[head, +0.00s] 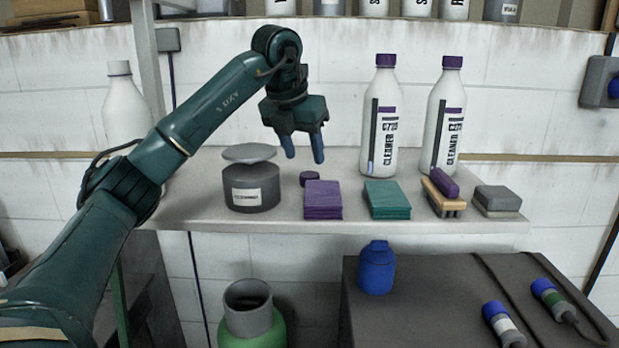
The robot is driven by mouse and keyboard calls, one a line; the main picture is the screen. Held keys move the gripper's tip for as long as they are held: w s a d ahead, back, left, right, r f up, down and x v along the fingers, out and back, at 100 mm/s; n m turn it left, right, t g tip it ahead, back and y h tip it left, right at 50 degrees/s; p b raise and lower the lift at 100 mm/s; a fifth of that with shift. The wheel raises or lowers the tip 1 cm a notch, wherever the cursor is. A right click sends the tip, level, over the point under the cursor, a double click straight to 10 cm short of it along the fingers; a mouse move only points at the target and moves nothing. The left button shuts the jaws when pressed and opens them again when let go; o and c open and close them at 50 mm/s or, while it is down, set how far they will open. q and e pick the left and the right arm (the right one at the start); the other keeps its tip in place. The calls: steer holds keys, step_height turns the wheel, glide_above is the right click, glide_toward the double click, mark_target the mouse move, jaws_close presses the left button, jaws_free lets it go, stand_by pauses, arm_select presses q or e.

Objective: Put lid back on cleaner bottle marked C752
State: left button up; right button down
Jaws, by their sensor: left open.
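Two white cleaner bottles with purple caps stand upright on the shelf, a left one (382,120) and a right one (443,120). Their labels read "CLEANER" and a code starting with C7; I cannot read the rest surely. Another white bottle (125,108) with a pale top stands at the left, partly behind my arm, with no label showing. My right gripper is not in view.
A grey tub (251,188) with a tilted lid stands left of the purple lid. Purple cloths (322,200), teal cloths (386,199), a brush (443,196) and a grey block (497,200) line the shelf (430,228) front. More bottles stand on a shelf above.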

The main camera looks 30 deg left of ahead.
mark_target(310, 174)
arm_select(q)
steer(key=p+x, duration=0.1)
steer(key=x, duration=0.4)
steer(key=shift+f, duration=0.1)
steer(key=shift+d, duration=0.1)
steer(key=c, duration=0.7)
